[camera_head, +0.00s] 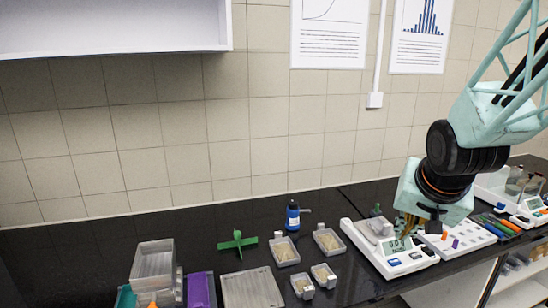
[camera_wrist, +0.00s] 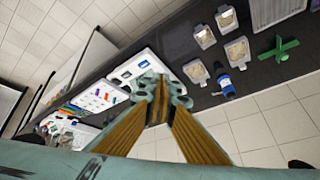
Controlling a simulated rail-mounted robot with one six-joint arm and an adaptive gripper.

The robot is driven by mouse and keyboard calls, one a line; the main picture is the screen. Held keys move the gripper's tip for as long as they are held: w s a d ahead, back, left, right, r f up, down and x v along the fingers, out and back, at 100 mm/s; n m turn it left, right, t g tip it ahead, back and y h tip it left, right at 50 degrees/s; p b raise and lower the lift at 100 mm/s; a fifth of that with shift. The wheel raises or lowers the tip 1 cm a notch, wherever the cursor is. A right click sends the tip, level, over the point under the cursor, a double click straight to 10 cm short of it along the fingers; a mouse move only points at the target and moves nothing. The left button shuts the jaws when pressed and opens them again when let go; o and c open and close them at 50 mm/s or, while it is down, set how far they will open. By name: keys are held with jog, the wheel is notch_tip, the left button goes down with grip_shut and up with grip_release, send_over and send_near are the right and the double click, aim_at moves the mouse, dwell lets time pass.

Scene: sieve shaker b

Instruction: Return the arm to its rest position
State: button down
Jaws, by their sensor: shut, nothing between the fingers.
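My gripper (camera_head: 406,228) hangs at the end of my teal arm on the right of the head view, pointing down over the white scale (camera_head: 392,262). Its fingers are shut with nothing between them. In the wrist view the gripper (camera_wrist: 161,92) shows two long brown fingers meeting in front of the scale (camera_wrist: 132,66). I cannot tell exactly how high the tips are above the scale, and they hide part of it.
Sample trays (camera_head: 284,251), a blue bottle (camera_head: 292,216) and a green cross-shaped piece (camera_head: 237,242) stand left of the scale. A stack of clear containers (camera_head: 152,262) is further left. A white tray with coloured items (camera_head: 462,238) lies right. The tiled wall is behind.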

jog(key=s+a+r+n+b, duration=0.1)
jog(key=s+a, duration=0.2)
jog(key=s, duration=0.7)
jog(key=s+a+r+n+g+y+b, duration=0.1)
jog(key=s+a, duration=0.3)
jog(key=s, duration=0.7)
jog(key=s+a+r+n+g+b, duration=0.1)
jog(key=s+a+r+n, duration=0.2)
jog(key=s, duration=0.8)
jog(key=shift+a+r, duration=0.25)
jog(key=shift+a, duration=0.35)
